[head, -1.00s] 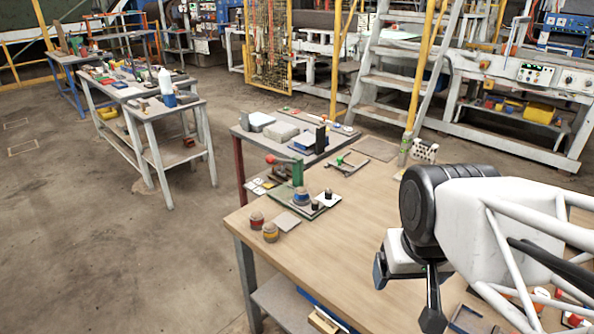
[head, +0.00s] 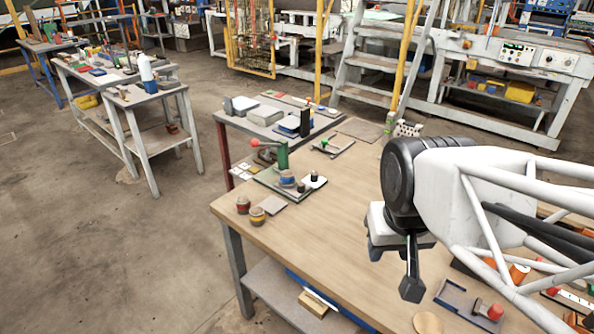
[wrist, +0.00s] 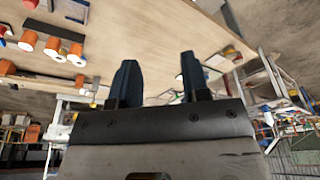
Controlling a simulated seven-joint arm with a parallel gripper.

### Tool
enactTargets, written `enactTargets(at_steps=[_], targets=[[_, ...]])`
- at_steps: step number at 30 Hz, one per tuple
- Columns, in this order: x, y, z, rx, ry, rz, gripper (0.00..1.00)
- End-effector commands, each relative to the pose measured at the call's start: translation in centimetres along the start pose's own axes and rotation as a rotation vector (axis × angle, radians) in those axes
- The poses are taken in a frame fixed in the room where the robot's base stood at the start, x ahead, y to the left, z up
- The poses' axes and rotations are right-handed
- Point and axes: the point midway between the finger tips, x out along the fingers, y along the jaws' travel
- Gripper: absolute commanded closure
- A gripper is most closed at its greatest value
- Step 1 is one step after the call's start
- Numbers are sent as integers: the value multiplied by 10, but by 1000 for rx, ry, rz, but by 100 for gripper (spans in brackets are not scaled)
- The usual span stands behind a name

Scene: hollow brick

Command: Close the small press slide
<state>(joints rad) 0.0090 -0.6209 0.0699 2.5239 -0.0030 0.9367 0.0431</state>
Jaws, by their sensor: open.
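A small green press (head: 282,156) with a red-knobbed lever stands at the far left of the wooden worktable (head: 350,235). Beside its base is a plate with a white square and a black knob (head: 314,177), perhaps its slide. How far the slide is open is too small to tell. My gripper (head: 411,272) is above the table, right of the press and well apart from it, pointing down. In the wrist view its two dark fingers (wrist: 158,80) are spread and empty, with bare tabletop beyond them.
Two small jars (head: 250,210) and a grey square pad stand at the left edge. A grey tray (head: 470,303) with a red knob lies at the front right, among orange parts. The table's middle is clear. A grey side table (head: 235,118) adjoins behind.

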Motion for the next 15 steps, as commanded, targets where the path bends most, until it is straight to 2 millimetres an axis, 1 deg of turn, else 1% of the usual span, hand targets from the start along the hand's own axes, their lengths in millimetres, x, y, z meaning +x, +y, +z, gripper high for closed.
enactTargets(at_steps=[1,5,6,8,15], targets=[[1,-1,-5,16,-2,-3,65],[4,-3,-21,91,-7,-18,85],[5,-4,-27,121,-9,-24,91],[7,-6,-38,171,-11,-33,100],[20,-12,-88,404,-28,-72,100]])
